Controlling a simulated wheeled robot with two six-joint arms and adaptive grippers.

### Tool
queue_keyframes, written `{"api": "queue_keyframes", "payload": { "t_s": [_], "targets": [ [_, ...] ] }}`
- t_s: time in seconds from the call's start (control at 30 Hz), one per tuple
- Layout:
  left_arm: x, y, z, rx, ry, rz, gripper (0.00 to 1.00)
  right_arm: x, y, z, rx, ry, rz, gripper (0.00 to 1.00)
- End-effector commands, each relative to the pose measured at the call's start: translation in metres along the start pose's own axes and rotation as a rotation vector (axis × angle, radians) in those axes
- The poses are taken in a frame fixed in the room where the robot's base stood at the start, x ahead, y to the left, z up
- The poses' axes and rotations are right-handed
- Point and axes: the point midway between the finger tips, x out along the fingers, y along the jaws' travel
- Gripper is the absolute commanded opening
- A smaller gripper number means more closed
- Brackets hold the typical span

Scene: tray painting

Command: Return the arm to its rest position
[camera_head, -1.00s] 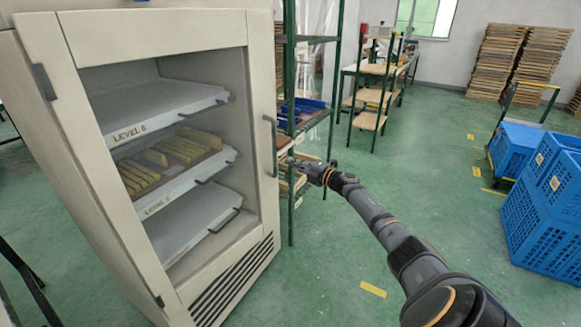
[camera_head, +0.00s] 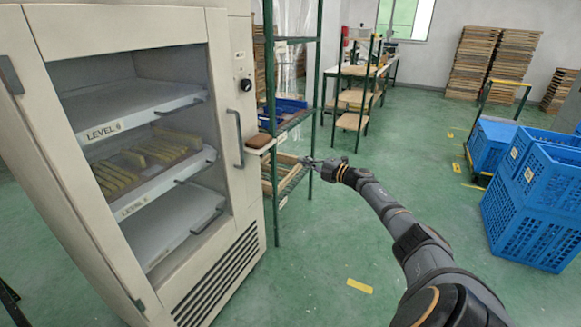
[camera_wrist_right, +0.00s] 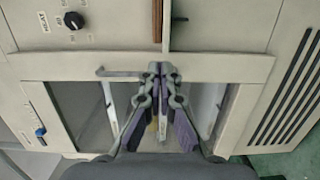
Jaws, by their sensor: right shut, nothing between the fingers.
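My right arm comes in from the lower right in the head view. Its gripper (camera_head: 312,162) is shut and empty, to the right of the cabinet door's handle (camera_head: 235,138) and apart from it. In the right wrist view the shut fingertips (camera_wrist_right: 161,68) show in front of the cabinet's face, with the handle (camera_wrist_right: 118,73) beside them. The white cabinet (camera_head: 60,165) has a windowed door that looks shut or nearly so. Trays show through the window, the middle one (camera_head: 180,180) with several yellowish bars. My left gripper is not in view.
A green-posted shelf rack (camera_head: 273,190) stands behind my right gripper. A brown pad (camera_head: 260,141) sits on a small ledge by the cabinet. Blue crates (camera_head: 535,225) stand at the right.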

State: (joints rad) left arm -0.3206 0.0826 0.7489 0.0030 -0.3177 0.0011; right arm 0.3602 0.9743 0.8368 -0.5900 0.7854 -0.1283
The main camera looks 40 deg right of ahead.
Motion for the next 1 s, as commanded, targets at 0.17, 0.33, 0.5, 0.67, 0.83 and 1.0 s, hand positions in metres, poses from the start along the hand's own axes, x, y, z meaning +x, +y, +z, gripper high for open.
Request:
{"api": "queue_keyframes", "payload": {
  "t_s": [0.17,0.33,0.5,0.67,0.83,1.0],
  "targets": [
    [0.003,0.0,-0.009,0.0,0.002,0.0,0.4,-0.011,0.0,0.013,0.0,0.0,0.001,0.0],
    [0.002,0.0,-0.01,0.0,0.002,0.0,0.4,-0.013,0.001,0.014,0.001,0.0,0.001,0.0],
    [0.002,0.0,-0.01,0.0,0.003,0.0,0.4,-0.012,0.001,0.014,0.001,0.0,0.001,0.0],
    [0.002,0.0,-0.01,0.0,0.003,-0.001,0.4,-0.011,-0.017,0.011,0.035,-0.017,-0.008,0.0],
    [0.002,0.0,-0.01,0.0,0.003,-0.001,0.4,-0.014,-0.129,-0.009,0.263,-0.161,-0.073,0.0],
    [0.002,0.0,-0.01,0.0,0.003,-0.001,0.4,-0.05,-0.272,-0.051,0.54,-0.38,-0.197,0.0]
  ]
}}
